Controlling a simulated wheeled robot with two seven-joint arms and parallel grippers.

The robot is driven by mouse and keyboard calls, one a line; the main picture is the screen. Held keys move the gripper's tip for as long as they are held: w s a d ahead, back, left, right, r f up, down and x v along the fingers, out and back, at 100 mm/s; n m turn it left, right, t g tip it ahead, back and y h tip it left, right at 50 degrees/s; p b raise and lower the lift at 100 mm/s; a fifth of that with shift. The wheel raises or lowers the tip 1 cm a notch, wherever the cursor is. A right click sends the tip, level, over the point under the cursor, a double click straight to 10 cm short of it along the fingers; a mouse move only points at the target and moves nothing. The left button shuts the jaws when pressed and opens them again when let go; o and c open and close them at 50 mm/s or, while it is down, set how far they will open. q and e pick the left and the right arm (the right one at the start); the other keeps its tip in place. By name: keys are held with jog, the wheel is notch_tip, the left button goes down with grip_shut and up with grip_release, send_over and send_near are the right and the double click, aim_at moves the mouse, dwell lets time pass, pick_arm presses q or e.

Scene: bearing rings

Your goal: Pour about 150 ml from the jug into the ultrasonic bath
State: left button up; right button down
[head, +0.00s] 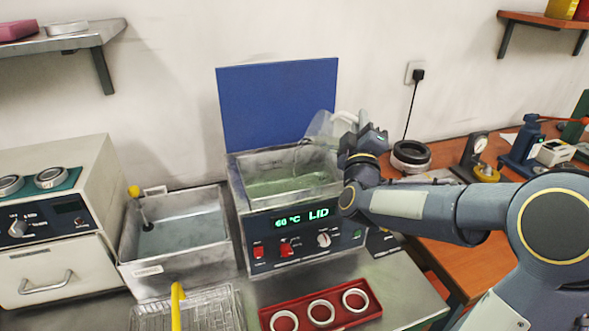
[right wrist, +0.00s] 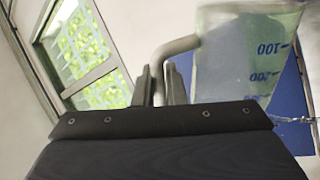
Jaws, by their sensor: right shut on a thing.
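The clear jug (head: 322,128) is tilted over the right part of the ultrasonic bath (head: 235,185), its mouth toward the left. A thin clear stream seems to fall from its lip into the greenish liquid in the bath. The bath's display reads 60 °C and LID. My right gripper (head: 358,138) is shut on the jug's pale handle, to the right of the jug. In the right wrist view the jug (right wrist: 235,50) shows marks 100 and 200, and the fingers (right wrist: 160,82) close on the handle. The jug's liquid level is unclear. My left gripper is not in view.
The bath's blue lid (head: 278,100) stands open behind it. A metal tank (head: 180,262) with a yellow-topped tool is left of the bath. A wire basket (head: 205,310) and a red tray (head: 370,310) of rings lie in front.

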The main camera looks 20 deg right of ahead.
jog(key=shift+s+d+f+m+g+h, duration=0.1)
jog(key=shift+d+f+m+g+h, duration=0.1)
jog(key=shift+m, duration=0.35)
jog(key=shift+s+d+f+m+g+h, duration=0.1)
jog(key=shift+d+m+g+h, duration=0.1)
jog(key=shift+m, duration=0.35)
jog(key=shift+w+d+f+m+g, duration=0.1)
jog(key=shift+d+m+g, duration=0.1)
jog(key=shift+m, duration=0.3)
jog(key=shift+w+d+m+g, duration=0.1)
jog(key=shift+m+g, duration=0.1)
jog(key=shift+m, duration=0.3)
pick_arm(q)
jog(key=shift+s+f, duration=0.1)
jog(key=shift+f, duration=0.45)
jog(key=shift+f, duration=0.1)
pick_arm(e)
jog(key=shift+d+f+m+h+b, duration=0.1)
jog(key=shift+f+m+h+b, duration=0.2)
jog(key=shift+f+m+b, duration=0.25)
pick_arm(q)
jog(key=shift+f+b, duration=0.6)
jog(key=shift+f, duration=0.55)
pick_arm(e)
jog(key=d+f+m+g, duration=0.3)
jog(key=d+f+m, duration=0.1)
jog(key=m, duration=0.4)
jog(key=shift+s+d+m+y, duration=0.25)
jog(key=shift+d+m+y, duration=0.05)
jog(key=shift+m+y, duration=0.1)
